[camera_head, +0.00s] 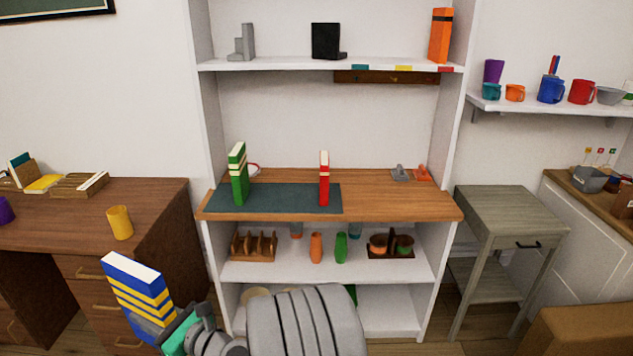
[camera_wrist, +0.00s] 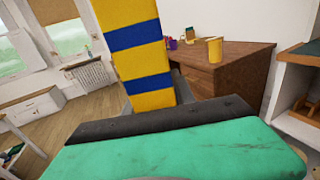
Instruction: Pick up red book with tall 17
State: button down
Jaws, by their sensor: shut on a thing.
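A thin red book (camera_head: 324,180) stands upright on the dark mat (camera_head: 285,199) on the wooden shelf top. A thicker green book (camera_head: 238,176) stands upright to its left on the same mat. My gripper (camera_head: 168,335) is at the lower left, well away from the red book. It is shut on a blue and yellow striped book (camera_head: 138,290), held tilted in front of the desk. In the wrist view the striped book (camera_wrist: 140,55) rises behind the green finger pad (camera_wrist: 180,150). The red book does not show in the wrist view.
The wooden desk (camera_head: 150,195) with a yellow cup (camera_head: 120,222) stands at the left. An orange book (camera_head: 440,36) stands on the upper shelf. A grey side table (camera_head: 510,210) stands right of the bookcase. The wooden top between the red book and the small grey item (camera_head: 400,173) is clear.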

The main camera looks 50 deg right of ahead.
aim_at(324, 165)
jog(key=z, duration=1.7)
jog(key=i, duration=0.5)
jog(key=z, duration=3.05)
jog(key=k, duration=2)
jog(key=u, duration=2.2)
